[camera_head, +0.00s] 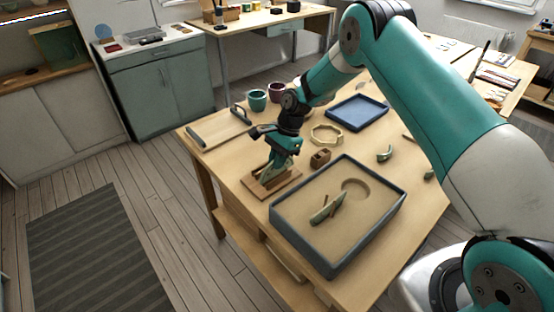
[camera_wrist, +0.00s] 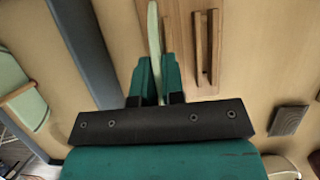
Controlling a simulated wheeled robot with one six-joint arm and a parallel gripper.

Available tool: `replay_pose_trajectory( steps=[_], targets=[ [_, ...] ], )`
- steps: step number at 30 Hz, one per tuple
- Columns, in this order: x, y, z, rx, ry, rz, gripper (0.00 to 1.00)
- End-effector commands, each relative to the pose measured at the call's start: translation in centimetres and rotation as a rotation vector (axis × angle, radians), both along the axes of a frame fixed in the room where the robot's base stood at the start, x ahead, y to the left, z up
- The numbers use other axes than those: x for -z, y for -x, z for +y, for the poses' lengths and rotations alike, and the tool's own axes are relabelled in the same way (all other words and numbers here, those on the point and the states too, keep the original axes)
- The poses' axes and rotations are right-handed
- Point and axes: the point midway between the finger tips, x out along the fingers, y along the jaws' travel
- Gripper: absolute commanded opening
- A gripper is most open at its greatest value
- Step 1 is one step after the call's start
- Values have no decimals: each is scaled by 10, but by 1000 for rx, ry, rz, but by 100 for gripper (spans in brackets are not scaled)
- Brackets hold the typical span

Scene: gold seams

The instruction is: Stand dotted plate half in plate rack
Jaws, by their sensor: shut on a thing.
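My gripper (camera_head: 274,166) points down over the wooden plate rack (camera_head: 283,183) near the table's left edge. In the wrist view, its fingers (camera_wrist: 156,78) are shut on a thin pale green plate half (camera_wrist: 153,28), seen edge-on. The held half stands upright, close beside a wooden bar of the rack; two more bars (camera_wrist: 206,45) stand to its right. I cannot tell whether its lower edge touches the rack base. Its dots do not show. Another green piece (camera_head: 324,211) lies in the sand-coloured tray, with a wooden strip against it.
The dark-rimmed tray (camera_head: 367,236) lies right of the rack, with a round hollow in its bed. A small brown block (camera_head: 320,158) and an octagonal ring (camera_head: 326,135) stand behind. A blue tray (camera_head: 358,113), two cups (camera_head: 257,100) and a handled board (camera_head: 217,129) are farther back.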

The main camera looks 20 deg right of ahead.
Motion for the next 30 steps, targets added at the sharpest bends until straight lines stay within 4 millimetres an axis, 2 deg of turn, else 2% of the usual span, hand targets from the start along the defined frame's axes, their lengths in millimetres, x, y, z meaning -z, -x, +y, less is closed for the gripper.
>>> replay_pose_trajectory(
  steps=[30],
  targets=[
    [13, 0, 0, -1, 0, -1, 0]
  ],
)
